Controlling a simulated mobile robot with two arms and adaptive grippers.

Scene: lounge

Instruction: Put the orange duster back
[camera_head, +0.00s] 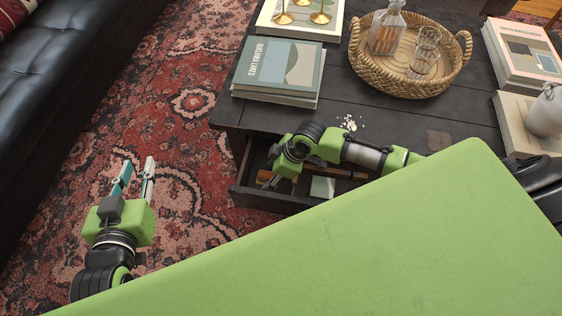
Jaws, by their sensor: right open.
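My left gripper (136,168) is at the left, above the rug, with its two fingers apart and nothing between them. My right arm reaches from the right over the coffee table to the open drawer. My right gripper (284,166) points down at the drawer's left part, open, and its fingertips are mostly hidden. An orange-brown item (282,184) lies in the drawer beneath it. I cannot tell whether this is the duster, and it is partly covered by my arm. The drawer (272,201) is pulled out from the dark coffee table (395,118).
On the table are stacked books (278,68), a wicker tray (400,86) with a decanter and glass, more books (520,55) and a white jug (546,112). White crumbs (349,123) lie near the drawer. A pale box (322,187) lies in it. A black sofa (70,70) stands left.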

